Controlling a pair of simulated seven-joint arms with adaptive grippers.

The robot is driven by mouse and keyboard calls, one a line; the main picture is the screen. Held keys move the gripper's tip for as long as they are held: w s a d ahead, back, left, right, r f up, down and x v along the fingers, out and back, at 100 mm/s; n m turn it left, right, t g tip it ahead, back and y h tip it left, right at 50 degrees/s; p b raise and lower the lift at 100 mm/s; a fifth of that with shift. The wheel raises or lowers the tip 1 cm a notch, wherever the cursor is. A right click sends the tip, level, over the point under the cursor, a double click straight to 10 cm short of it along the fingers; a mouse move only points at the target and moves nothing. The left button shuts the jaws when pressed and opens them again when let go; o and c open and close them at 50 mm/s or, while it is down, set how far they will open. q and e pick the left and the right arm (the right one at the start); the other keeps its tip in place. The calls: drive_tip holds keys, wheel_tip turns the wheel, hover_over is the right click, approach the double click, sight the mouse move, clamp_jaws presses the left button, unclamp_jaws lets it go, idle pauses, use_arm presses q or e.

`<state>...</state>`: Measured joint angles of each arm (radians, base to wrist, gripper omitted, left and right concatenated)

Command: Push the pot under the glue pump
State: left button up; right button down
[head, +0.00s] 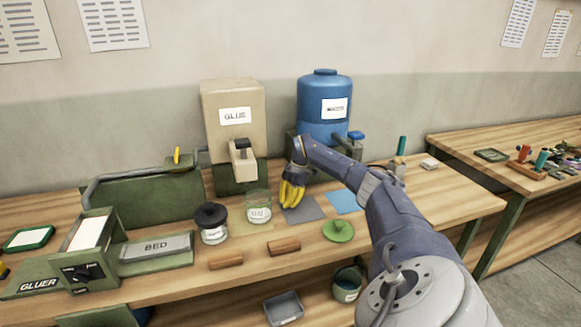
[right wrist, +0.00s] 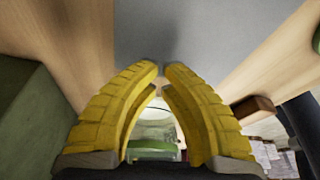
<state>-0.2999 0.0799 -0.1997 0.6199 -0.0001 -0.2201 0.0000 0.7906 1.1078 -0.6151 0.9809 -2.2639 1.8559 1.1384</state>
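The glue pump (head: 233,108) is a beige box labelled GLUE on a green stand at the back of the bench, with a spout (head: 243,162) on its front. My right gripper (head: 291,194) has yellow fingers and is low, just right of the pot. In the right wrist view the fingertips (right wrist: 162,68) nearly meet with nothing held, and the pot (right wrist: 154,132) shows beyond them. My left gripper is not in view.
A black-lidded jar (head: 212,224) stands left of the pot. Two wooden blocks (head: 284,246) and a green lid (head: 338,230) lie in front. A blue tank (head: 325,105) stands behind my right arm. Grey (head: 308,213) and blue (head: 343,202) mats lie to the right.

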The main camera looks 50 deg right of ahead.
sight(276, 213)
drive_tip(key=shift+w+a+r, duration=0.1)
drive_tip(key=shift+w+a, duration=0.35)
drive_tip(key=shift+a, duration=0.45)
drive_tip(key=shift+w+a, duration=0.4)
drive_tip(key=shift+a, duration=0.45)
drive_tip(key=shift+w+a, duration=0.3)
drive_tip(key=shift+a, duration=0.3)
drive_tip(key=shift+w+a, duration=0.3)
drive_tip(key=shift+a, duration=0.35)
drive_tip(key=shift+w+a, duration=0.3)
drive_tip(key=shift+a, duration=0.3)
